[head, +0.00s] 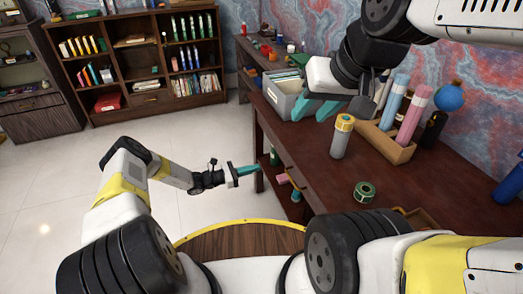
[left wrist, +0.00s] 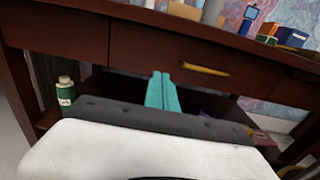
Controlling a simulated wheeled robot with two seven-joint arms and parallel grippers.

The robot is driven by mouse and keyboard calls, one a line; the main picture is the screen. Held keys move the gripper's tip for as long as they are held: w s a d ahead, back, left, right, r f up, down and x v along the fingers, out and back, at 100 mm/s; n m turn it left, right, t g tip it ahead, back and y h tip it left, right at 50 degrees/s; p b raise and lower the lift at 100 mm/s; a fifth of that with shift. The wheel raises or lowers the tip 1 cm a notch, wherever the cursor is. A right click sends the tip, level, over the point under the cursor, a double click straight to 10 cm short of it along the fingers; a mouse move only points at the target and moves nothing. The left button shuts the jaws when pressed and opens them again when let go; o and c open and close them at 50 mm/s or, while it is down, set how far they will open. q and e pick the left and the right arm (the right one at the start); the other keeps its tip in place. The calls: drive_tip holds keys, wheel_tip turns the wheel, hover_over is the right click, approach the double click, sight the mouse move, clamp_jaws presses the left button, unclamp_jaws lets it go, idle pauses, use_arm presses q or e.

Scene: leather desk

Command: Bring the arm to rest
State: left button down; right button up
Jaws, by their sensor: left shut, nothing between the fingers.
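My left gripper (head: 247,170) reaches out from the left, beside the front of the dark wooden desk (head: 335,185) and below its top. Its teal fingers are together with nothing between them. In the left wrist view the closed fingers (left wrist: 162,92) point toward the desk's drawer front (left wrist: 140,45), which has a yellow handle (left wrist: 206,69). My right gripper (head: 316,108) hangs above the desk top, in front of a grey bin. Its two teal fingers are apart, with nothing seen between them.
On the desk stand a grey bin (head: 283,103), a grey bottle with a yellow cap (head: 342,137), a wooden holder (head: 385,143) with coloured tubes and a green roll (head: 364,192). A green bottle (left wrist: 66,92) stands under the desk. Open floor (head: 60,160) lies left, before bookshelves (head: 145,60).

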use_arm(q)
drive_tip(key=s+a+r+m+g+y, duration=0.25)
drive_tip(key=s+r+m, duration=0.2)
drive_tip(key=r, duration=0.65)
drive_tip(key=s+a+r+m+g+y, duration=0.1)
drive_tip(key=s+a+r+m+y, duration=0.4)
drive_tip(key=r, duration=0.6)
drive_tip(key=s+r+m+g+y, duration=0.2)
drive_tip(key=r+m, duration=0.4)
drive_tip(key=r, duration=0.5)
drive_tip(key=s+a+r+m+t+y, duration=0.2)
drive_tip(key=s+a+r, duration=0.1)
drive_tip(key=s, duration=0.4)
drive_tip(key=s+a+r+m+t+y, duration=0.1)
drive_tip(key=s+a+r+m+t, duration=0.1)
drive_tip(key=s+a+r, duration=0.2)
drive_tip(key=s+a+r+m+t+y, duration=0.2)
drive_tip(key=s+a+r+t, duration=0.1)
drive_tip(key=s+r, duration=0.4)
drive_tip(key=s, duration=0.3)
drive_tip(key=shift+s+a+y, duration=0.15)
drive_tip(key=shift+a+y, duration=0.2)
drive_tip(key=shift+a, duration=0.05)
